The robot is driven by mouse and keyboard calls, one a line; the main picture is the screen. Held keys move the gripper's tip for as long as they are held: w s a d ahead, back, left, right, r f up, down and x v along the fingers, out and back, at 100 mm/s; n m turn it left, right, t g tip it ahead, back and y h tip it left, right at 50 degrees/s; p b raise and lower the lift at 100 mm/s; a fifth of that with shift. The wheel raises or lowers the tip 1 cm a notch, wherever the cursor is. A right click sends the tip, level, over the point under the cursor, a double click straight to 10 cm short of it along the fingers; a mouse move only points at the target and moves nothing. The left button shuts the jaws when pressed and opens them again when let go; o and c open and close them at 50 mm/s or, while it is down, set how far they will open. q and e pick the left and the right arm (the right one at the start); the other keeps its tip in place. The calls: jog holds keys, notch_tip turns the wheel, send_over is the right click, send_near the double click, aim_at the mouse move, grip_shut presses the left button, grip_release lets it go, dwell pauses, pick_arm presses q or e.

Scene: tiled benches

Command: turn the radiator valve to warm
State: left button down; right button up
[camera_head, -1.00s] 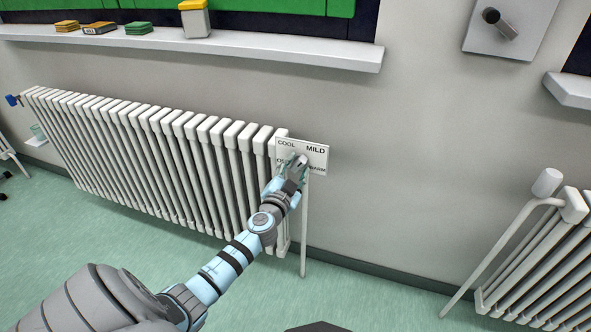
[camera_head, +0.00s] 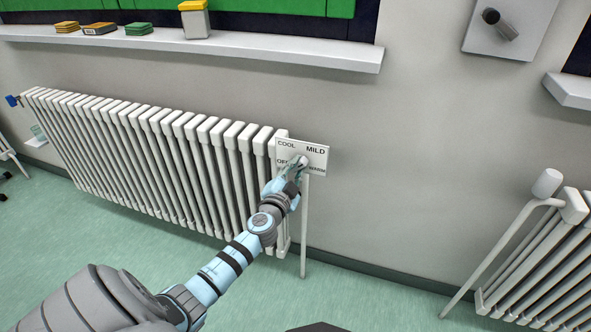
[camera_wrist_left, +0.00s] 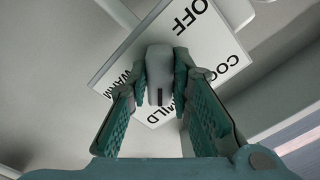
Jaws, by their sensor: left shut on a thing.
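The radiator valve's white knob (camera_head: 303,161) stands in front of a white label plate (camera_head: 316,150) at the right end of the long radiator (camera_head: 200,150). The plate reads COOL, MILD, OFF and WARM. My left gripper (camera_head: 297,168) is at the knob. In the left wrist view, its green fingers (camera_wrist_left: 160,88) are shut on both sides of the knob (camera_wrist_left: 159,62). A dark mark on the knob points down the picture, toward the MILD label. The plate (camera_wrist_left: 215,50) shows behind it, partly hidden by the fingers. My right gripper is not in view.
A white pipe (camera_head: 304,235) runs down from the valve to the floor. A windowsill (camera_head: 270,52) with sponges and a yellow-lidded container (camera_head: 195,20) is above. Another radiator (camera_head: 545,260) stands at the right. The wall between the radiators is clear.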

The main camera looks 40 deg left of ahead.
pick_arm(q)
jog(key=m, duration=0.9)
jog(key=shift+r+m+p, duration=0.15)
jog(key=shift+m+p, duration=0.15)
jog(key=shift+p, duration=0.05)
jog(key=shift+m, duration=1.2)
jog(key=c, duration=1.4)
grip_release()
jog(key=shift+c, duration=0.2)
jog(key=shift+s, duration=0.1)
jog(key=v, duration=1.2)
